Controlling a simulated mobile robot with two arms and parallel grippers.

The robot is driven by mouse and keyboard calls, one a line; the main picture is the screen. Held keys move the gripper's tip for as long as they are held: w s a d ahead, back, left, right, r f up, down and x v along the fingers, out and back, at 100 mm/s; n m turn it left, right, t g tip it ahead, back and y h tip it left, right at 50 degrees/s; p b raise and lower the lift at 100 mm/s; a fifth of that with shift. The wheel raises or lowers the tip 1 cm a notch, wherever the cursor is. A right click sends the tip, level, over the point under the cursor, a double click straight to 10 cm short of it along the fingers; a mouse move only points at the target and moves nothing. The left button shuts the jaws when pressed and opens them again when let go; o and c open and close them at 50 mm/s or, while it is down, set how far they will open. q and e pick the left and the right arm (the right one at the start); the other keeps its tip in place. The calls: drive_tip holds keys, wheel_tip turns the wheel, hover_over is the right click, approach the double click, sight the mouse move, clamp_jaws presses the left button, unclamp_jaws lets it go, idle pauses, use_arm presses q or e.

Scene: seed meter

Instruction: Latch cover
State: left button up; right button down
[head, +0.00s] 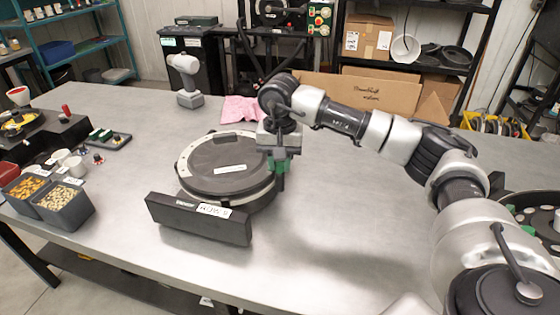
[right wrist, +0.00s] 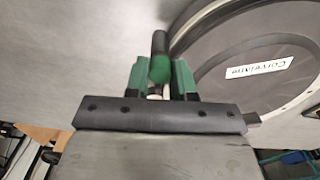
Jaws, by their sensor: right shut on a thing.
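The seed meter (head: 262,200) lies on the table with its round dark cover (head: 215,160) on top, inside a pale rim. The cover bears a white label, which also shows on the cover in the right wrist view (right wrist: 285,85). My right gripper (head: 279,172) is at the cover's right edge, pointing down. In the right wrist view its green fingers (right wrist: 160,78) are shut on the latch (right wrist: 159,45), a short dark post with a green end beside the rim. The fingers partly hide it, and I cannot tell whether it is fastened. My left gripper is not in view.
A dark labelled bar (head: 185,217) stands in front of the meter. Bins of seed (head: 66,208) sit at the left. A pink cloth (head: 240,109) and a grey-white power tool (head: 187,80) are behind.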

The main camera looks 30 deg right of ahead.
sight(280, 164)
drive_tip(key=c, duration=0.9)
unclamp_jaws()
drive_tip(key=shift+c, duration=0.2)
drive_tip(key=shift+r, duration=0.1)
wheel_tip(280, 164, up, 11)
drive_tip(key=shift+b, duration=0.4)
